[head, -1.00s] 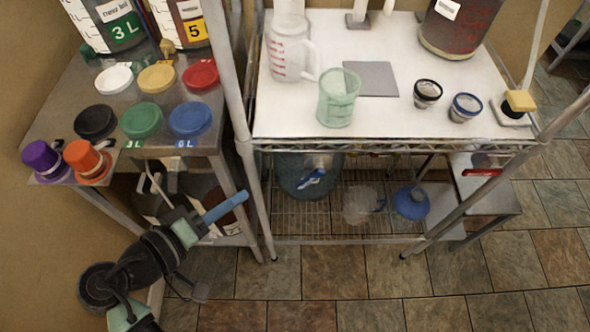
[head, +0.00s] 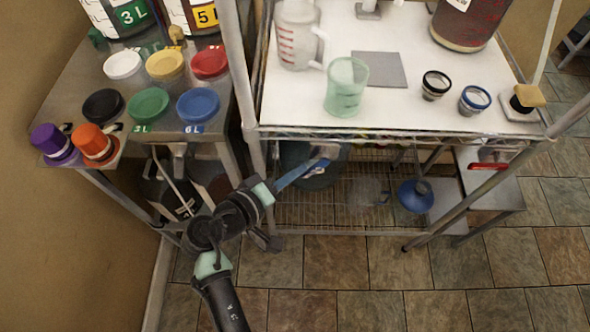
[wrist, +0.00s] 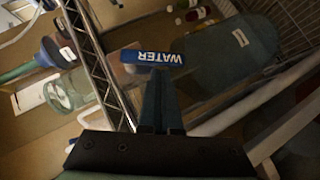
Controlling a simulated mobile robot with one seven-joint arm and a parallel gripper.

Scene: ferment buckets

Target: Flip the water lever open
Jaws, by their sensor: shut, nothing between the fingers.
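The blue water lever, its face marked WATER in white, shows in the wrist view (wrist: 153,58), just beyond the tips of my gripper. My gripper (wrist: 158,75) has its narrow dark fingers together with nothing between them. I cannot tell whether the fingertips touch the lever. In the head view, my gripper (head: 325,162) reaches from the left to the front of the shelf rack, below the white top. The lever is hard to tell apart from my blue fingers there, and its mount is hidden.
The white tabletop (head: 410,112) holds a green cup (head: 346,88) and a measuring pitcher (head: 298,40) above my gripper. A wire shelf (head: 350,208) with a blue funnel (head: 416,195) lies below. The rack's front rail and upright are close by. The floor in front is clear.

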